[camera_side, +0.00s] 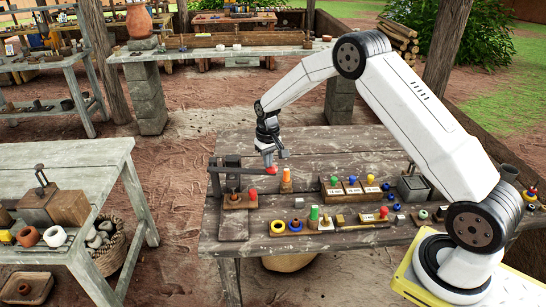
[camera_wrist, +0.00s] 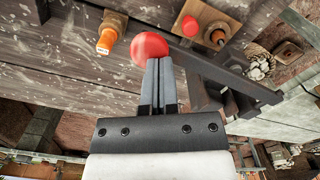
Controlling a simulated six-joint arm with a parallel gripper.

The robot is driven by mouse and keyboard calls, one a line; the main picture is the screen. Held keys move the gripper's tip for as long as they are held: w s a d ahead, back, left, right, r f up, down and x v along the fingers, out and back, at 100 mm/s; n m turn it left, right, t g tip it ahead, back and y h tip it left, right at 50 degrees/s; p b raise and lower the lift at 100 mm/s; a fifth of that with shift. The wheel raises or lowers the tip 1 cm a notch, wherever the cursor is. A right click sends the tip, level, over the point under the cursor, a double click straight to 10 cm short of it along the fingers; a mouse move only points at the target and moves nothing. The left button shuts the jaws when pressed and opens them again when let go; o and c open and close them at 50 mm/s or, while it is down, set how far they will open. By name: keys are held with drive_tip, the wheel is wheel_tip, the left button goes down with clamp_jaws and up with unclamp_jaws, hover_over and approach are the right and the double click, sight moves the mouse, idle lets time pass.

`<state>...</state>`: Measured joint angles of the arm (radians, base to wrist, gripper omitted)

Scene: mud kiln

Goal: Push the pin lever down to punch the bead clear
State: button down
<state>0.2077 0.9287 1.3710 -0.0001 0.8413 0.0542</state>
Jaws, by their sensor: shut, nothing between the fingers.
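The pin lever (camera_side: 238,169) is a dark bar on a dark upright post, with a red ball knob (camera_side: 271,170) at its right end. The bar looks roughly level. My gripper (camera_side: 271,163) is shut and empty, pointing down just above the knob. In the wrist view the fingertips (camera_wrist: 159,62) lie right beside the red ball (camera_wrist: 149,47); I cannot tell if they touch. Under the bar is a wooden block (camera_side: 238,201) with a small orange-red piece and a red one at its right end. The bead cannot be picked out with certainty.
An orange-topped peg (camera_side: 286,180) stands close right of the knob. A board with green, blue and yellow knobs (camera_side: 350,187) lies further right. Rings and small parts line the table's front. The planks behind the lever (camera_side: 330,145) are mostly clear.

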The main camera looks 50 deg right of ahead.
wheel_tip(320, 180, up, 12)
drive_tip(key=shift+r, duration=0.2)
idle(1.9)
drive_tip(key=shift+s+a, duration=0.1)
drive_tip(key=shift+a, duration=0.05)
drive_tip(key=s+a+f+n+t, duration=0.1)
drive_tip(key=s+a, duration=0.4)
drive_tip(key=s, duration=0.7)
drive_tip(key=s+a+f+n+t, duration=0.1)
drive_tip(key=s+a, duration=0.5)
drive_tip(key=s, duration=0.7)
drive_tip(key=shift+f+n+t, duration=0.3)
drive_tip(key=shift+f+n, duration=0.2)
drive_tip(key=shift+f, duration=0.2)
